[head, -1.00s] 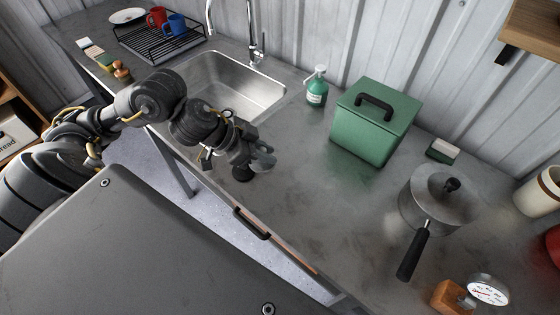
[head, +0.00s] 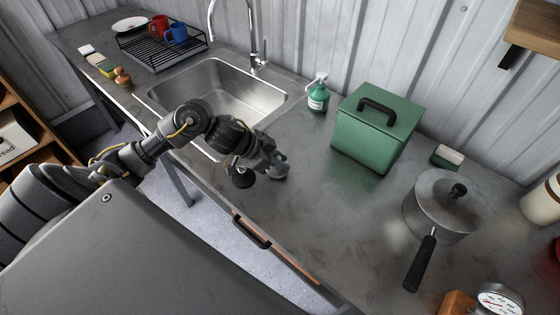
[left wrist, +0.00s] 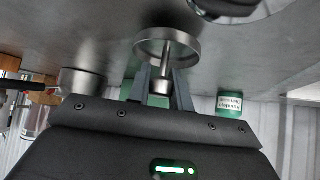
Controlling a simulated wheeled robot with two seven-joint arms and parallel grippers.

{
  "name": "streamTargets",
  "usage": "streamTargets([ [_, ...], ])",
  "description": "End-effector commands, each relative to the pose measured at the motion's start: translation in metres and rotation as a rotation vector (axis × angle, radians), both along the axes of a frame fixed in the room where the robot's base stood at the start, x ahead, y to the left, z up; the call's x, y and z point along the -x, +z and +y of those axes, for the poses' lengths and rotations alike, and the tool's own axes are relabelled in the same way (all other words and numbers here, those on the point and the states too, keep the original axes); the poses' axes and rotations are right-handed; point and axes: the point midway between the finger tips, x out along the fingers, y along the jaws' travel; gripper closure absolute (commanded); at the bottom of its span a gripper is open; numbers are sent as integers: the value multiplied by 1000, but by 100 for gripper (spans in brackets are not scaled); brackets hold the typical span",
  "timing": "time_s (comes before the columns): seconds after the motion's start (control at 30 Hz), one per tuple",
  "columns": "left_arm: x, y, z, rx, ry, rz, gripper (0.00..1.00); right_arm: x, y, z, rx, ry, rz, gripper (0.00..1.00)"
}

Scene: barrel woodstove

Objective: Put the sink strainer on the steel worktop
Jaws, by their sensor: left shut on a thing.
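The sink strainer (left wrist: 168,47) shows in the left wrist view as a metal ring with a central stem and knob. My left gripper (left wrist: 163,88) is shut on its knob, with the ring beyond the fingertips. In the head view my left gripper (head: 279,168) is over the steel worktop (head: 310,212), between the sink's front right corner and the worktop's front edge. The strainer is mostly hidden by the gripper there, and I cannot tell whether it touches the worktop. My right gripper is in neither current view.
The sink (head: 225,88) lies behind left of the gripper. A green soap bottle (head: 318,96) and green box (head: 373,130) stand behind right. A lidded pan (head: 440,212) and a dial scale (head: 497,300) are further right. Bare worktop lies between gripper and pan.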

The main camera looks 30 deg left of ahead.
Motion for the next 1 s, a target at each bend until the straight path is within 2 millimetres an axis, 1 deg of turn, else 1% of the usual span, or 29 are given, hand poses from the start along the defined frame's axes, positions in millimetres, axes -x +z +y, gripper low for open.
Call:
streamTargets([
  [0.07, 0, -5, 0, 1, 2, 0, 100, -1, 0, 0, 0, 0, -1, 64],
  [0.33, -1, -6, 0, 0, 1, -3, 100, -1, 0, 0, 0, 0, -1, 64],
  [0.47, 0, -10, 0, 0, 0, -2, 100, -1, -1, 0, 0, 0, -1, 64],
  [0.5, 0, -10, 0, 0, 0, -2, 77, -1, -1, 0, 0, 0, -1, 64],
  [0.63, 0, -9, 0, 0, 0, -2, 60, -1, -1, 0, 1, 0, -1, 64],
  [0.67, 0, -9, 0, 0, 0, -2, 57, -1, -1, 0, 1, 0, -1, 64],
  [0.87, 0, -9, 0, 0, 0, -2, 57, -1, -1, 0, 1, 0, -1, 64],
  [1.0, 1, -2, 3, -3, 1, -2, 57, -1, 1, 0, 1, 0, -1, 64],
])
